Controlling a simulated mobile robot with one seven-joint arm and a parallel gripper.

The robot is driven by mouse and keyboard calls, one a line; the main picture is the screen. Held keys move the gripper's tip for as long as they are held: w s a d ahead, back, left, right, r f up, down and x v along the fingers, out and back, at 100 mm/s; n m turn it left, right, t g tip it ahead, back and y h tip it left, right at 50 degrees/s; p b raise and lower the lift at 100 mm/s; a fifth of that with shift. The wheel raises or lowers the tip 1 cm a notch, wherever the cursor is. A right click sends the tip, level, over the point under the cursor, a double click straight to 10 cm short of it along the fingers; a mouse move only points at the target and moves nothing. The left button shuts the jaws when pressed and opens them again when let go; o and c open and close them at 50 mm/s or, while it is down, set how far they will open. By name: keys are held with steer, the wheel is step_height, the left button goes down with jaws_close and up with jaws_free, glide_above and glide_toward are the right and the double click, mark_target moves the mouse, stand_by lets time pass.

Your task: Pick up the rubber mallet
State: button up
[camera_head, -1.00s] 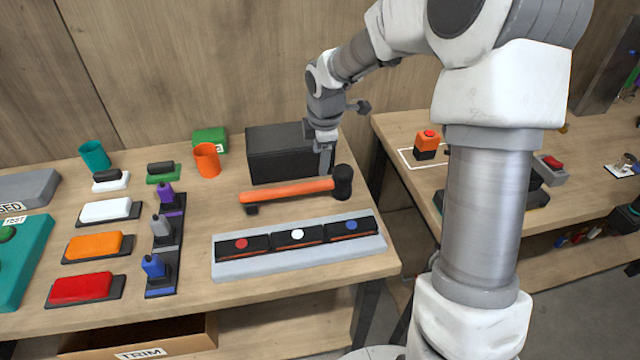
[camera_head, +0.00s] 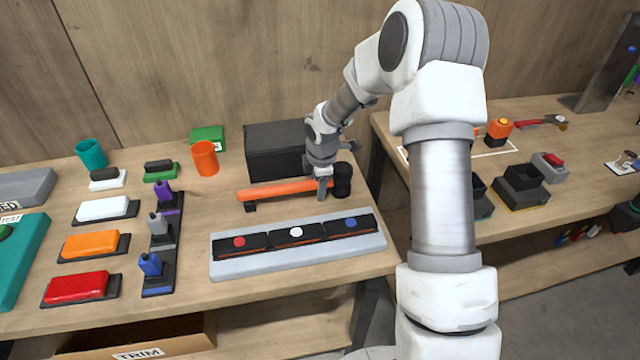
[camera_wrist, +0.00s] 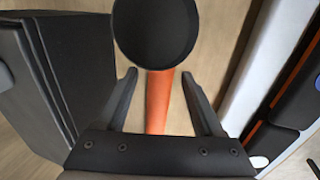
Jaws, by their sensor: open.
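The rubber mallet lies on the left bench, its orange handle (camera_head: 282,190) running left to right and its black head (camera_head: 342,180) at the right end. My gripper (camera_head: 323,190) is at the handle close to the head. In the wrist view, the open fingers of my gripper (camera_wrist: 160,95) stand on either side of the orange handle (camera_wrist: 159,100), with gaps between each finger and the handle. The black round head (camera_wrist: 156,30) is just beyond the fingertips. Part of the handle is hidden under my gripper's palm in the wrist view.
A black box (camera_head: 275,150) stands behind the handle. A grey tray (camera_head: 225,268) with three black blocks lies in front. Orange (camera_head: 205,157) and teal (camera_head: 91,154) cups stand to the left. A second bench (camera_head: 530,230) is at right, across a gap.

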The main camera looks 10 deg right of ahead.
jaws_close()
stand_by(0.3)
steer(key=shift+r, duration=0.1)
